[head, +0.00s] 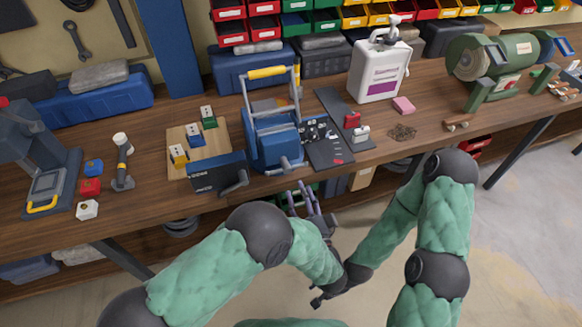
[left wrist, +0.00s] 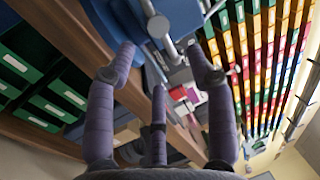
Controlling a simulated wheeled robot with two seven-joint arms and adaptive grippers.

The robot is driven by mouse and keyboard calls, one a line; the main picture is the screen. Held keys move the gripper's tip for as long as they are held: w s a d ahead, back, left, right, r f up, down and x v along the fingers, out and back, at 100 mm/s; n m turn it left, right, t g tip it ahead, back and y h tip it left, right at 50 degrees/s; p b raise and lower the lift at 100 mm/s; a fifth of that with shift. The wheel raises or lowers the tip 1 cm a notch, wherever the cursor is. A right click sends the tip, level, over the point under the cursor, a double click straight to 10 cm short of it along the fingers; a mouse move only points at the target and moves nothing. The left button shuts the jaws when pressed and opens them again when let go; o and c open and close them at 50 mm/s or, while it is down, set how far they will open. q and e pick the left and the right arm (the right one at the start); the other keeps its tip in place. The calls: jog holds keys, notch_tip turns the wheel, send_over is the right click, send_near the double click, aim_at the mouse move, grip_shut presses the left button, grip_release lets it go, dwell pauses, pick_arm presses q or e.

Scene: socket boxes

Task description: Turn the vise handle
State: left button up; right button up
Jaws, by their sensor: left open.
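The blue vise (head: 272,138) stands at the front edge of the wooden bench, in the middle of the head view. A grey metal handle (head: 284,164) crosses its front. In the left wrist view, the grey metal handle (left wrist: 160,27) shows at the top against blue. My left gripper (head: 303,196) is just below and right of the handle, off the bench edge. Its purple fingers (left wrist: 162,75) are spread and empty, with the handle beyond their tips. My right gripper (head: 322,298) is low at the bottom middle of the head view, mostly hidden behind my left arm.
A dark blue box (head: 217,172) with a grey crank stands left of the vise at the bench edge. A wooden board (head: 183,132) with small blocks lies behind it. A dark mat (head: 340,130) with small parts lies right of the vise. A white jug (head: 375,75) stands farther back.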

aim_at(291, 168)
pick_arm(q)
jog(key=b+x, duration=0.2)
jog(key=x, duration=0.6)
jog(key=shift+a+f, duration=0.1)
jog(key=shift+f, duration=0.05)
jog(key=shift+w, duration=0.35)
jog(key=shift+r, duration=0.25)
jog(key=c, duration=1.1)
